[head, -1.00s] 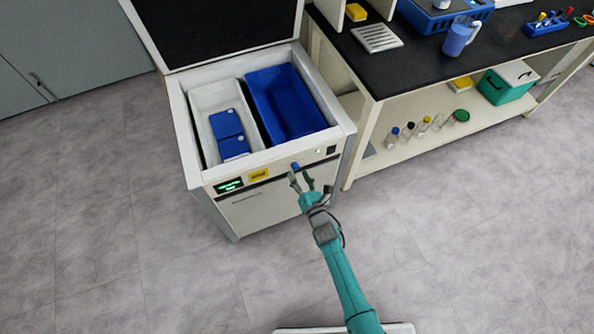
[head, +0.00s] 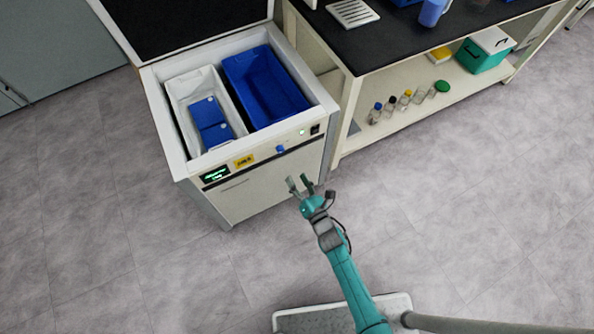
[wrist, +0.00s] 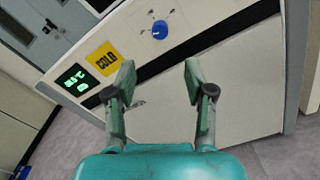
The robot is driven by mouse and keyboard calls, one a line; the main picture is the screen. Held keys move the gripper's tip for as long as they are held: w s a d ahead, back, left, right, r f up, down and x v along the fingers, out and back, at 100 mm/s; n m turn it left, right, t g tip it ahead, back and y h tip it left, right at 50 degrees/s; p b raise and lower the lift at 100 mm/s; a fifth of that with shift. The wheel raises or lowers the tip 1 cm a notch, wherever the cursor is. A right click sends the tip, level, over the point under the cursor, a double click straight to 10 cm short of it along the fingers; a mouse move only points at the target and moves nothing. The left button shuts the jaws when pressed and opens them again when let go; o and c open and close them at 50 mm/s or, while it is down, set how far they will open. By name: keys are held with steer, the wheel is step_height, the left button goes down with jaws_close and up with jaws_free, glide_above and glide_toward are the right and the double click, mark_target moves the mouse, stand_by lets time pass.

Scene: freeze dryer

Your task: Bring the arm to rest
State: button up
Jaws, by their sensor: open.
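My gripper (head: 301,184) is open and empty in the head view, in front of the lower front panel of the freeze dryer (head: 268,184). My teal arm stretches up to it from the bottom of the picture. In the wrist view both fingers of my gripper (wrist: 156,80) stand apart with nothing between them. Beyond them the front panel shows a blue knob (wrist: 160,29), a yellow COLD label (wrist: 103,59) and a lit green display (wrist: 76,80). I cannot tell the exact gap between fingertips and panel.
The dryer's lid (head: 190,22) is up. Inside are a white bin (head: 180,92) with blue boxes (head: 210,122) and an empty blue bin (head: 262,85). A dark-topped bench (head: 390,45) stands right, with bottles (head: 390,107) on its shelf. A grey pipe-like shape crosses the lower right. Floor at left is clear.

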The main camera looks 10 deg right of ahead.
steer(key=s+d+r+m+h, duration=0.1)
steer(key=s+d+r+m, duration=0.2)
steer(key=s+m, duration=0.4)
steer(key=s+d+r+m+h, duration=0.25)
steer(key=s+m, duration=0.25)
steer(key=s, duration=0.4)
steer(key=s+d+r+m, duration=0.3)
steer(key=s+d+m, duration=0.15)
steer(key=s, duration=0.35)
steer(key=s+d+r+m+g+h, duration=0.1)
steer(key=s+r+m, duration=0.5)
steer(key=r+m, duration=0.2)
steer(key=s+d+r+m+g+h, duration=0.1)
steer(key=s+d+r+m+h, duration=0.1)
steer(key=s+r+m, duration=0.5)
step_height(320, 180, up, 4)
steer(key=shift+s+f+m, duration=0.1)
steer(key=shift+s+m, duration=0.1)
steer(key=shift+m, duration=1.05)
